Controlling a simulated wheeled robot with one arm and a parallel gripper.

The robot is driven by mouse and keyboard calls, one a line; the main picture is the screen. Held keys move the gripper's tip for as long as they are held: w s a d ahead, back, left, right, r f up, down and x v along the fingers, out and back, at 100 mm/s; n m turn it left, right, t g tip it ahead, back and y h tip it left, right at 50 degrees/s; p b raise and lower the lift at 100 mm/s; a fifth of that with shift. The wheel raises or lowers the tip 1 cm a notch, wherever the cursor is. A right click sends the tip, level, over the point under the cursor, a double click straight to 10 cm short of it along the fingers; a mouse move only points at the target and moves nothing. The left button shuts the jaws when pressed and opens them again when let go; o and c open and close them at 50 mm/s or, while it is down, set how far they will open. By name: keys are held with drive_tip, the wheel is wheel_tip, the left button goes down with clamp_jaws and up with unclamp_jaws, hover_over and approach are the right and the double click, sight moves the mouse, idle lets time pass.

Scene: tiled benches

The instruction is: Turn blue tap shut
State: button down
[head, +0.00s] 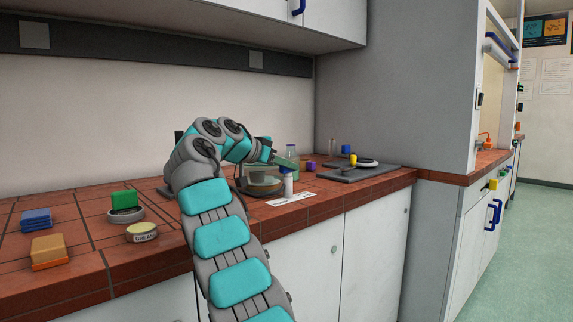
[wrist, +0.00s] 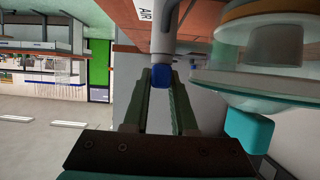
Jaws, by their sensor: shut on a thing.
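The blue tap's handle (wrist: 161,76) shows in the wrist view between the tips of my gripper's dark green fingers (wrist: 161,90). My gripper is shut on it. The tap's pale grey body (wrist: 163,35) runs up from the handle to the tiled bench, beside a white label (wrist: 146,14) reading "AIR". In the head view my gripper (head: 283,163) reaches over the bench's front part, above a small pale post (head: 288,186) that looks like the tap's body. The blue handle cannot be made out there, so its turn angle is unclear.
A round glass vessel (wrist: 258,88) stands close to the right of my gripper in the wrist view. On the red-tiled bench (head: 70,205) are a green block (head: 124,199), a round tin (head: 142,233) and blue and orange blocks at left. A dark plate (head: 375,174) lies at right.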

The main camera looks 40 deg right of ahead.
drive_tip(key=c, duration=1)
unclamp_jaws()
drive_tip(key=shift+a, duration=0.15)
drive_tip(key=p+v, duration=0.1)
drive_tip(key=v, duration=0.6)
drive_tip(key=shift+a, duration=0.3)
drive_tip(key=shift+r, duration=0.15)
